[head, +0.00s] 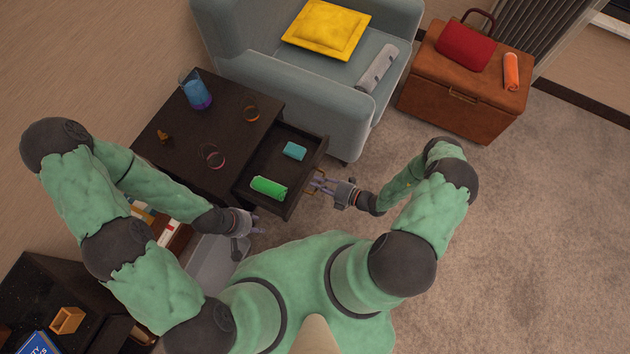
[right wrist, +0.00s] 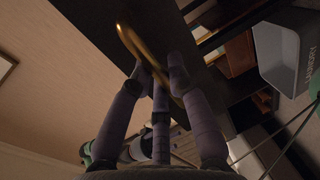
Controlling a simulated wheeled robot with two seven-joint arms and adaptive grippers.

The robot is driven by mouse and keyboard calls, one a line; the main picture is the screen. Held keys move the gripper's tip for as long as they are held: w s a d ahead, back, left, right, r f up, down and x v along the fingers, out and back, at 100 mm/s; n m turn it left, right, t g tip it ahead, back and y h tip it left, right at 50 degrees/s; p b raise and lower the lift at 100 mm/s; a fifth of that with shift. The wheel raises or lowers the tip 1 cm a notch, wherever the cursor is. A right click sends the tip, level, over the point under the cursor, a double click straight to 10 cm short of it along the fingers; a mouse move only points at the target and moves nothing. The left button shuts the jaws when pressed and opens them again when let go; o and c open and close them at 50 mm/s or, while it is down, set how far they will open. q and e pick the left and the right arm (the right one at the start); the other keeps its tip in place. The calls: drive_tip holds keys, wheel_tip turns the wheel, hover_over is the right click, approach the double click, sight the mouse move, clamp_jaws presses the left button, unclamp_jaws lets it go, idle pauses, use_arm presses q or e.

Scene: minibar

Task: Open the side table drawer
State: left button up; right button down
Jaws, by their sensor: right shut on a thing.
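The dark side table (head: 185,155) stands left of centre in the head view. Its drawer (head: 268,205) is pulled out toward the right, with a green rolled item (head: 268,188) and a teal box (head: 294,151) inside. My right gripper (head: 318,184) is at the drawer's front. In the right wrist view its fingers (right wrist: 160,85) are shut on the curved gold handle (right wrist: 135,50) of the dark drawer front. My left gripper (head: 252,225) is near the drawer's lower left corner; its fingers are small and I cannot tell whether they are open.
A grey-blue armchair (head: 228,48) with a yellow cushion (head: 326,28) stands behind the drawer. A brown leather chest (head: 460,90) is at the upper right. A blue glass (head: 195,90) is on the tabletop. A grey bin (right wrist: 277,50) shows in the right wrist view. Carpet at the right is clear.

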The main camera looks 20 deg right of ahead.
drive_tip(key=shift+d, duration=0.1)
drive_tip(key=c, duration=1.1)
unclamp_jaws()
drive_tip(key=shift+c, duration=0.2)
drive_tip(key=v, duration=1.2)
